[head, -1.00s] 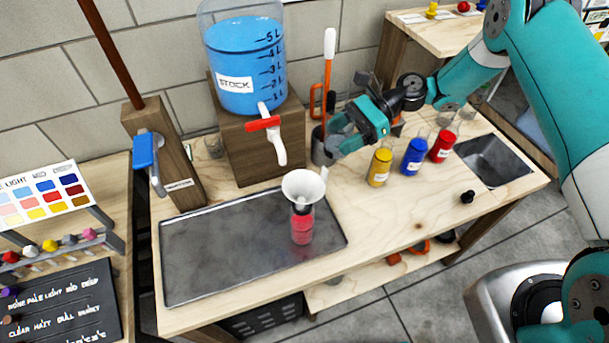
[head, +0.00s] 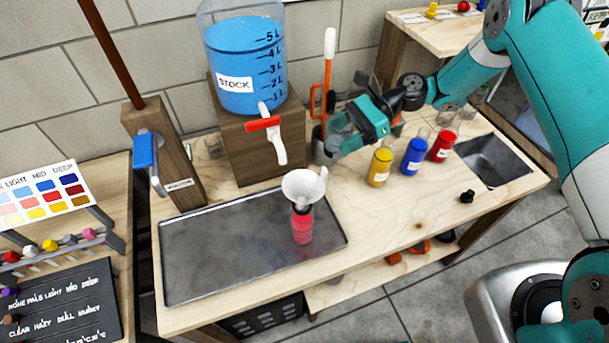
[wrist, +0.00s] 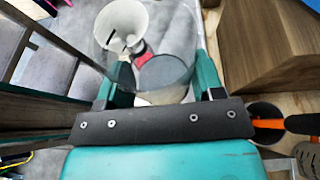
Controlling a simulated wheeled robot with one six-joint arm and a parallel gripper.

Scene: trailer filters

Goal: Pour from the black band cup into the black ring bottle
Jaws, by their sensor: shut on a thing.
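My gripper (head: 342,138) is shut on a clear cup, at the back of the bench to the right of the tap. In the wrist view the cup (wrist: 180,40) stands between the two fingers, with a grey disc inside its outline. I cannot make out a black band or how much it holds. A bottle with red liquid (head: 302,229) stands on the metal tray, with a white funnel (head: 303,186) in its neck. The funnel (wrist: 122,24) also shows beyond the cup in the wrist view. My gripper is behind and right of the funnel, apart from it. The bottle's ring is not clear.
A blue stock tank (head: 245,65) stands on a wooden block (head: 262,150) with a red-handled tap. Yellow (head: 380,167), blue (head: 414,156) and red (head: 442,146) bottles stand to the right. The metal tray (head: 215,265) is mostly clear.

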